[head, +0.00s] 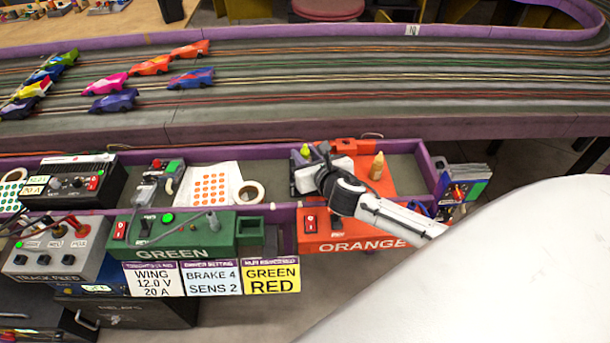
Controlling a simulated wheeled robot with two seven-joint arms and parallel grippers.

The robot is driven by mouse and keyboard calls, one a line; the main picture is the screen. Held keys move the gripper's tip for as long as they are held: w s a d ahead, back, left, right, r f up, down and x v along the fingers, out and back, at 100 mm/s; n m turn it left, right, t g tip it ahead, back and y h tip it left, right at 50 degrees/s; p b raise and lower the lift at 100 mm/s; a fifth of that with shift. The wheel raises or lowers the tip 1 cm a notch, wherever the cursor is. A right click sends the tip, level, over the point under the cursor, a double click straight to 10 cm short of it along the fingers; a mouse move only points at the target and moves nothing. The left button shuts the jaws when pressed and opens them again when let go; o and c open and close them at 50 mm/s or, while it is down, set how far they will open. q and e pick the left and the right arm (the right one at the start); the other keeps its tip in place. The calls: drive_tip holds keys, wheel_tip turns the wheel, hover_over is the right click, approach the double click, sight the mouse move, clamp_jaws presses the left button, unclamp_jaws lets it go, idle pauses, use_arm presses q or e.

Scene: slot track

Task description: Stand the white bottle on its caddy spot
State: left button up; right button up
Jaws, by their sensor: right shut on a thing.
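My right gripper (309,176) reaches in from the right over the purple-edged shelf, at the left edge of the orange area. It is shut on a whitish thing, which I take to be the white bottle; the fingers and wrist hide most of it, and its tilt is unclear. A yellow-green tip (305,150) and a purple tip show just behind the gripper. A tan bottle with a pointed top (377,166) stands upright to the right of the gripper. I cannot make out the caddy spot clearly. My left gripper is not in view.
The orange box (352,235) and green box (180,236) line the shelf front. A tape roll (250,194) and a sheet of orange dots (209,184) lie left of the gripper. Behind is the slot track (330,85) with several cars. A large white surface fills the lower right.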

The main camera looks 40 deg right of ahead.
drive_tip(key=shift+f+b, duration=0.8)
drive_tip(key=shift+f, duration=2.15)
drive_tip(key=shift+f, duration=0.15)
drive_tip(key=o, duration=1.1)
drive_tip(key=shift+c, duration=0.2)
drive_tip(key=shift+r, duration=0.25)
drive_tip(key=p+v, duration=0.1)
drive_tip(key=v, duration=1.1)
drive_tip(key=shift+f+p, duration=0.1)
drive_tip(key=shift+p, duration=0.25)
